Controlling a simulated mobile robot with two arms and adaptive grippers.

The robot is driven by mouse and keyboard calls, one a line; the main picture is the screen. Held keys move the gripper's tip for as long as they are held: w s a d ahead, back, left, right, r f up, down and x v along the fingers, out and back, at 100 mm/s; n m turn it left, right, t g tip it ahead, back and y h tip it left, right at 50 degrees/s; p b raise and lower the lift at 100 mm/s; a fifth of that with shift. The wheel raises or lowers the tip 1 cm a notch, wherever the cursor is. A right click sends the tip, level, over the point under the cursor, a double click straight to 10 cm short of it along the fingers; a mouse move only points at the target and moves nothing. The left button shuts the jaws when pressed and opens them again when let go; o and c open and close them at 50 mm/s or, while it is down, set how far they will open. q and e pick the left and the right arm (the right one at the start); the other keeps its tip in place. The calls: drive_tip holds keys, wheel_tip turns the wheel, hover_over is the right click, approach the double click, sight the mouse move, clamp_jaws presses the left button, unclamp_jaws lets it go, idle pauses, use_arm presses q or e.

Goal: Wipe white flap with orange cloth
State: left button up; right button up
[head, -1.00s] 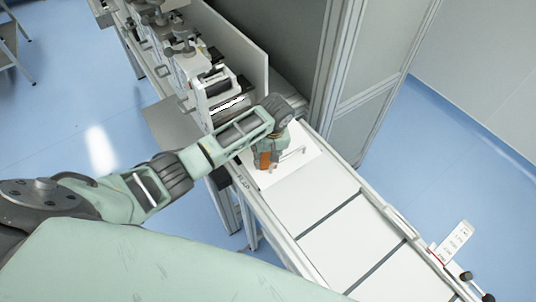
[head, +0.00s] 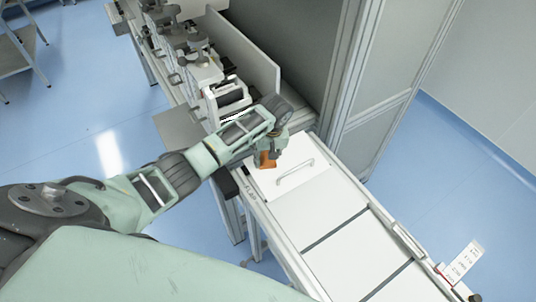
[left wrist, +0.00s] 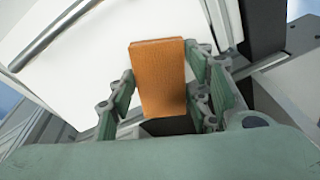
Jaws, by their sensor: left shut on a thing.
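The white flap (head: 305,186) is a flat white panel with a metal bar handle (head: 296,172) on the machine's long white top. It also fills the upper part of the left wrist view (left wrist: 100,62). My left gripper (head: 268,160) is over the flap's upper left part, near the handle. It is shut on the orange cloth (left wrist: 158,78), which looks like a folded block between its fingers. The cloth (head: 266,161) appears to be at the flap's surface; whether it touches is not clear. My right gripper is not in view.
Several clamp-like machine units (head: 195,62) line the rail at the upper left. A tall grey cabinet (head: 345,75) stands behind the flap. White panels (head: 340,225) run to the lower right, and blue floor is open around.

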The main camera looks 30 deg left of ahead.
use_arm(q)
drive_tip(key=shift+s+d+r, duration=0.1)
drive_tip(key=shift+d+r, duration=0.05)
drive_tip(key=shift+r, duration=0.85)
drive_tip(key=shift+s+d+r, duration=0.1)
drive_tip(key=shift+d+r, duration=0.05)
drive_tip(key=shift+r, duration=0.8)
drive_tip(key=shift+s+d+r, duration=0.1)
drive_tip(key=shift+d+r, duration=0.05)
drive_tip(key=shift+r, duration=0.85)
drive_tip(key=r, duration=0.3)
drive_tip(key=shift+s+d, duration=0.1)
drive_tip(key=shift+d, duration=0.1)
drive_tip(key=shift+f, duration=0.1)
